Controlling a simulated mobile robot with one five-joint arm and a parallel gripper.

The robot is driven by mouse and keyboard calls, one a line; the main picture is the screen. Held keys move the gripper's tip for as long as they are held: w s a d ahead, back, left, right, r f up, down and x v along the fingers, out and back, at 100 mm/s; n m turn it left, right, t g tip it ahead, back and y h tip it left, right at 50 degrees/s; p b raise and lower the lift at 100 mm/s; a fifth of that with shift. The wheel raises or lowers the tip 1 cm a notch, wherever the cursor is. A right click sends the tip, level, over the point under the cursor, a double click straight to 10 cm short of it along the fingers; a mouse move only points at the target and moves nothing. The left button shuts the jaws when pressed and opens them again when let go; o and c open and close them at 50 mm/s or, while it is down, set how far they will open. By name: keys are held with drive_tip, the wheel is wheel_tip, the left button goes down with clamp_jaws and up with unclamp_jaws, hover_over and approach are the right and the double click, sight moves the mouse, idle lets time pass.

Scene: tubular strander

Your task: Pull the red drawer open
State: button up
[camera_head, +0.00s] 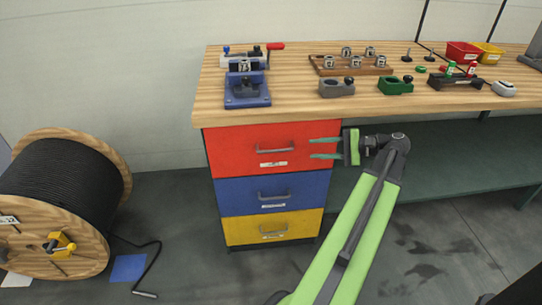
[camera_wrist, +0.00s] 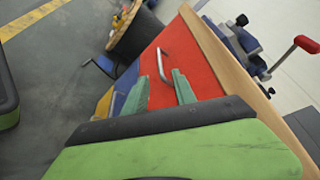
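The red drawer (camera_head: 238,151) is the top one of three in the cabinet under the wooden bench, and it looks shut. Its grey bar handle (camera_head: 275,149) runs level across the front, above a white label. My gripper (camera_head: 311,148) is to the right of the handle, with its two green fingers apart and pointing left, empty. In the wrist view the red front (camera_wrist: 196,66) and the handle (camera_wrist: 164,66) show beyond the fingers (camera_wrist: 160,94). The handle is not between the fingertips as far as I can see.
A blue drawer (camera_head: 238,191) and a yellow drawer (camera_head: 240,230) are below. A cable reel (camera_head: 122,178) stands on the floor at left. The bench top (camera_head: 291,92) holds fixtures, small parts and bins. The floor in front of the drawers looks clear apart from my arm.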

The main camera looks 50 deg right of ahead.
sight(278, 150)
drive_tip(key=b+x, duration=0.3)
drive_tip(key=x, duration=1.2)
drive_tip(key=shift+w+a+f, duration=0.1)
drive_tip(key=shift+w+a, duration=0.05)
clamp_jaws()
idle(0.5)
